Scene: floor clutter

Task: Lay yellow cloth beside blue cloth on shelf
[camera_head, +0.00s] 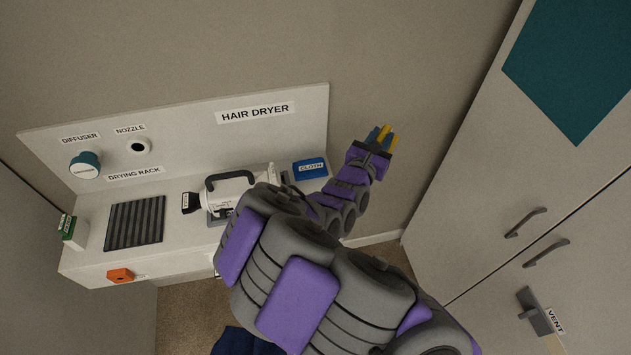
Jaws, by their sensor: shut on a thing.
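The blue cloth (310,168), labelled CLOTH, lies flat and folded near the right end of the white shelf (85,262). My gripper (381,137) is to the right of the shelf and the blue cloth, apart from both, with its fingertips pointing up in the picture. It is shut on a small piece of yellow cloth (384,132), which shows between and beside the fingers. Most of the yellow cloth is hidden by the fingers. My arm covers the front right part of the shelf.
A white hair dryer (233,189) with a dark handle lies mid-shelf, left of the blue cloth. A dark ribbed rack (135,222) and a green-and-white box (72,231) are further left. A back panel (200,125) rises behind. Tall cabinets (500,175) stand at right.

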